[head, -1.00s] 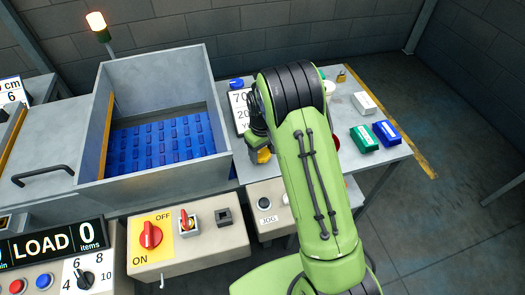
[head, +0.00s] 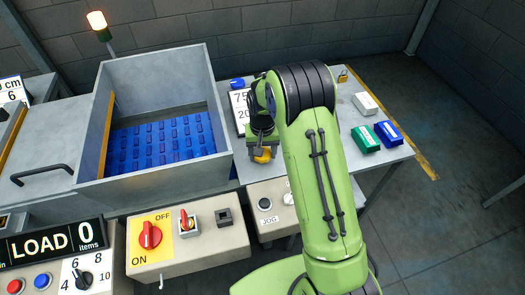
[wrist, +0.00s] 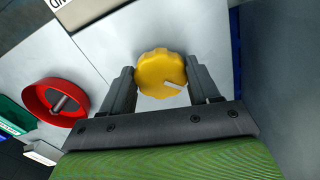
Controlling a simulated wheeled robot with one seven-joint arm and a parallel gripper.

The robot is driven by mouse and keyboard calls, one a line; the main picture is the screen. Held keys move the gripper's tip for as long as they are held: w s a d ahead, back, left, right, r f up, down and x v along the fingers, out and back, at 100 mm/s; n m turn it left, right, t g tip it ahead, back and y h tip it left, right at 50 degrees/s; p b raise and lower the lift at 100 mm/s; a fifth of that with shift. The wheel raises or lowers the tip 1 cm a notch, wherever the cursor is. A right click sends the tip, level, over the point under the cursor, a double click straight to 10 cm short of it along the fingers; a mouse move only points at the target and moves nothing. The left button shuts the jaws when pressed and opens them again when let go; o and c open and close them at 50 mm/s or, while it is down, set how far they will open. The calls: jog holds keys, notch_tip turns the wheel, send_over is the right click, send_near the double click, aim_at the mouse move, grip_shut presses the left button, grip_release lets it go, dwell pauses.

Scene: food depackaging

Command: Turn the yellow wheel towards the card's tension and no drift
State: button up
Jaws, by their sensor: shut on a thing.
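The yellow wheel (wrist: 157,72) sits between the two fingers of my gripper (wrist: 160,85) in the wrist view. It has a scalloped rim and a pale pointer mark toward its lower right. The fingers are shut on its sides. In the head view the wheel (head: 263,155) shows only partly below my gripper (head: 263,140). The white card (head: 239,105) behind it is partly hidden by my arm; its top line begins with "75" or similar and a lower line with "20".
A red ring-shaped wheel (wrist: 55,103) stands left of the yellow one in the wrist view. Green (head: 365,138), blue (head: 387,133) and white (head: 366,103) boxes lie on the table's right. The walled bin (head: 150,85) with a blue belt stands at left.

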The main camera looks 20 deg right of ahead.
jog(key=shift+r, duration=0.1)
jog(key=o, duration=1.1)
jog(key=shift+c, duration=0.2)
notch_tip(320, 180, up, 16)
jog(key=p, duration=0.2)
jog(key=shift+f, duration=0.2)
